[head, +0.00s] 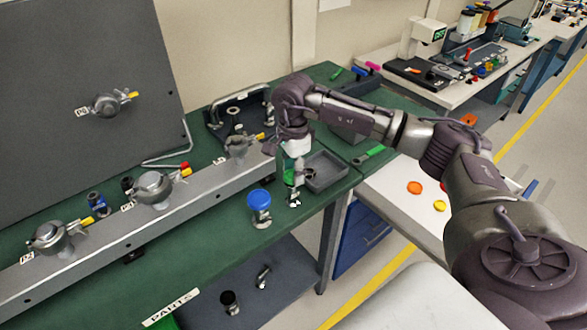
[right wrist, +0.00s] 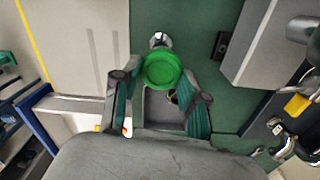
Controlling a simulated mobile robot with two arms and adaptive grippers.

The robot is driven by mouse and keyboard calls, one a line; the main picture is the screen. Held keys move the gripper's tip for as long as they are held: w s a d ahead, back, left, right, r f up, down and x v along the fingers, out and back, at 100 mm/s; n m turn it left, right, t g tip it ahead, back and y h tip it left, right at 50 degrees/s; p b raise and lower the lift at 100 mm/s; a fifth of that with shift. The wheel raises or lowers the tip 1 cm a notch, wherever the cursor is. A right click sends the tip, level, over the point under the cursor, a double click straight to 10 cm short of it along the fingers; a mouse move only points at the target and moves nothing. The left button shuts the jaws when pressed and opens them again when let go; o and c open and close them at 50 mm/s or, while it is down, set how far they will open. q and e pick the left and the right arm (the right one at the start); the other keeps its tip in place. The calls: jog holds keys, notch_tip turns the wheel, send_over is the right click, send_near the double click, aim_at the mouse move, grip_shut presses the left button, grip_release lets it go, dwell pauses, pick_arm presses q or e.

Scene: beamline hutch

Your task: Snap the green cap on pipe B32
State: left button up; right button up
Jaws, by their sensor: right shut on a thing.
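The green cap (right wrist: 162,70) is round and lies between the fingertips of my right gripper (right wrist: 160,84) in the right wrist view. The gripper is shut on it. In the head view my right gripper (head: 292,172) points down over the green bench, and the cap is hard to make out among the fingers. My left gripper is out of view.
A grey tray (head: 326,172) is beside my right gripper. Another pipe (head: 108,105) sticks out of the grey panel. Small blue and black fittings stand by the rail (head: 110,250).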

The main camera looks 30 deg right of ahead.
jog(key=shift+f+b, duration=0.5)
jog(key=shift+f, duration=0.1)
dwell(0.4)
jog(key=o, duration=0.8)
jog(key=shift+r, duration=0.15)
notch_tip(320, 180, up, 12)
jog(key=shift+f, duration=0.1)
